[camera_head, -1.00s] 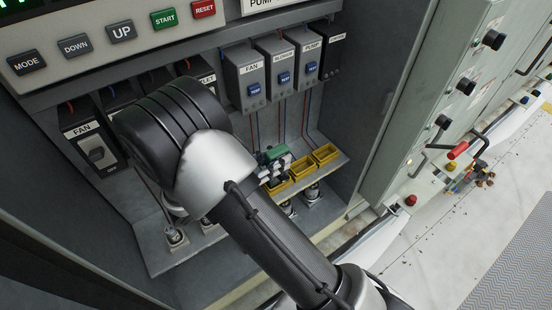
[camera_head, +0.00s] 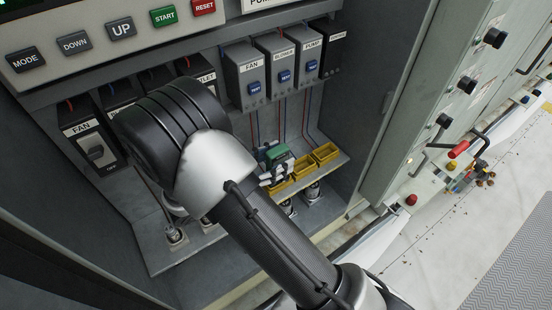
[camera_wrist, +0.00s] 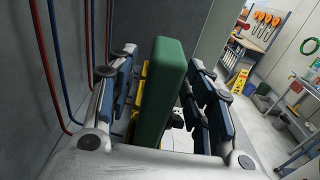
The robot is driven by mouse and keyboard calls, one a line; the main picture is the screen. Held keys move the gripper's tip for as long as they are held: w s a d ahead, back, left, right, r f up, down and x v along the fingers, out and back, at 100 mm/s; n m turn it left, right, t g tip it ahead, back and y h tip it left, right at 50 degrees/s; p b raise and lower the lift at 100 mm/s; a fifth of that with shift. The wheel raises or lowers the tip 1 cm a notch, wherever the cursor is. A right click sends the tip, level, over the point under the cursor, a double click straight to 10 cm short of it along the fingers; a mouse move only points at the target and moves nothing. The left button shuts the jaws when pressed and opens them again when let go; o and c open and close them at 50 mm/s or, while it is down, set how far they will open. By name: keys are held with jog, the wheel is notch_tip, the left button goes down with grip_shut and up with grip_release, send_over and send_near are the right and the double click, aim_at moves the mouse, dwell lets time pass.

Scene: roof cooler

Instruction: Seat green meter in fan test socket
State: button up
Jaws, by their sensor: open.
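The green meter (camera_head: 278,153) stands at the leftmost yellow socket (camera_head: 280,185), below the FAN unit (camera_head: 245,75). In the wrist view the green meter (camera_wrist: 165,90) stands tall between my gripper's fingers. My gripper (camera_head: 273,166) is open around it, with gaps visible beside the meter in the wrist view. A strip of yellow socket (camera_wrist: 139,85) shows just left of the meter there. The meter's lower end is hidden, so I cannot tell how deep it sits.
Two more yellow sockets (camera_head: 303,166) and (camera_head: 325,153) are empty on the same ledge. BLOWER (camera_head: 282,70) and PUMP (camera_head: 308,60) units hang above. Red and blue wires (camera_wrist: 85,50) run down the cabinet wall close to the fingers. Cabinet walls close in the space.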

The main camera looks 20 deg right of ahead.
jog(key=v, duration=0.7)
jog(key=shift+a, duration=0.3)
jog(key=shift+s, duration=0.15)
